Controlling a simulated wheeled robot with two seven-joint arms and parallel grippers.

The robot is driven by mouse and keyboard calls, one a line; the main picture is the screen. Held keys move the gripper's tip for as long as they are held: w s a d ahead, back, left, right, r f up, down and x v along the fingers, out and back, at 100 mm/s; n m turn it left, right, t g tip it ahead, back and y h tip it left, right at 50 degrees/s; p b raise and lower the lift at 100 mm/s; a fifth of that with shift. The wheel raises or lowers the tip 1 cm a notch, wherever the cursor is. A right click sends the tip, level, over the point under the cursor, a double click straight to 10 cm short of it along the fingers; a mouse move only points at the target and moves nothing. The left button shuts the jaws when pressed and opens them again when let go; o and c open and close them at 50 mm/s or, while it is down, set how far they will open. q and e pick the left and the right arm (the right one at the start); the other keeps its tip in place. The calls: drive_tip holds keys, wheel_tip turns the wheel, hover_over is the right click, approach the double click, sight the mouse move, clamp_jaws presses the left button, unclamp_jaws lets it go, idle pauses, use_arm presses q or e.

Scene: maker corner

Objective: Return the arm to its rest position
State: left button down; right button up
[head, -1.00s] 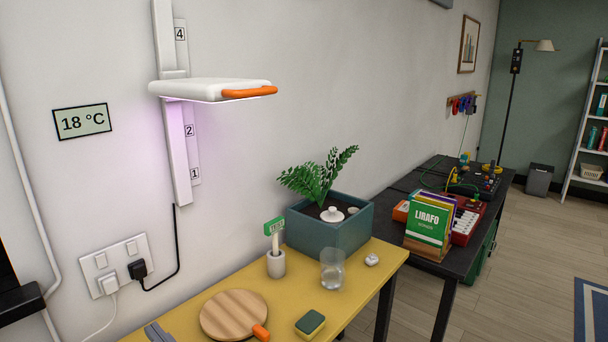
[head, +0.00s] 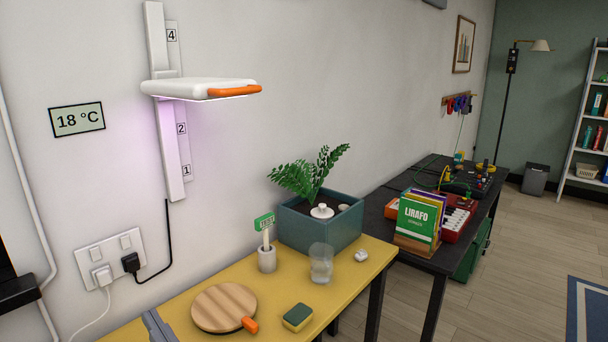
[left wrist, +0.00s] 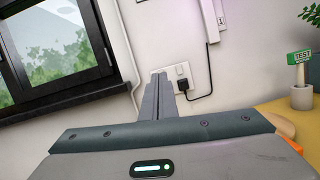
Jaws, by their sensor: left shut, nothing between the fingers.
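My left gripper (head: 156,325) shows only as grey fingertips at the bottom edge of the head view, left of the round wooden board (head: 222,306). In the left wrist view its two grey fingers (left wrist: 158,92) lie together, pointing toward the wall sockets, with nothing between them. The rest of my left arm is out of the head view. My right gripper is in neither view.
The yellow table (head: 205,277) holds a sponge (head: 297,317), a glass (head: 321,263), a labelled cup (head: 267,260) and a planter (head: 322,231). A lit lamp (head: 200,90) juts from the wall above. A window (left wrist: 55,50) shows in the left wrist view.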

use_arm(q)
drive_tip(key=s+d+r+m+t+h, duration=0.1)
drive_tip(key=d+r+m+t+h, duration=0.1)
drive_tip(key=d+m+t+h, duration=0.6)
drive_tip(key=s+d+r+m+t+h, duration=0.1)
drive_tip(key=d+r+m+t+h, duration=0.3)
drive_tip(key=m, duration=0.8)
drive_tip(key=s+d+f+m+g+h, duration=0.2)
drive_tip(key=f+m+g+h, duration=0.2)
drive_tip(key=f+m, duration=0.3)
drive_tip(key=s+d+f+m+g+h, duration=0.25)
drive_tip(key=f+m+g+h, duration=0.2)
drive_tip(key=f+m, duration=0.3)
drive_tip(key=s+d+f+m+g+h, duration=0.1)
drive_tip(key=d+f+m+g+h, duration=0.2)
drive_tip(key=f+m, duration=0.4)
drive_tip(key=s+a+f+m+g+y, duration=0.4)
drive_tip(key=s+a+f+g+y, duration=0.6)
drive_tip(key=s+a+f, duration=0.85)
drive_tip(key=w+d+f+h, duration=0.1)
drive_tip(key=w+d+f, duration=0.2)
drive_tip(key=f, duration=0.8)
drive_tip(key=w+d+f+h, duration=0.2)
drive_tip(key=w+d+f, duration=0.1)
drive_tip(key=f, duration=0.8)
drive_tip(key=s+d+f+t, duration=0.2)
drive_tip(key=s+f, duration=0.1)
drive_tip(key=f, duration=1.1)
drive_tip(key=shift+s+m+h, duration=0.3)
drive_tip(key=shift+m+h, duration=0.05)
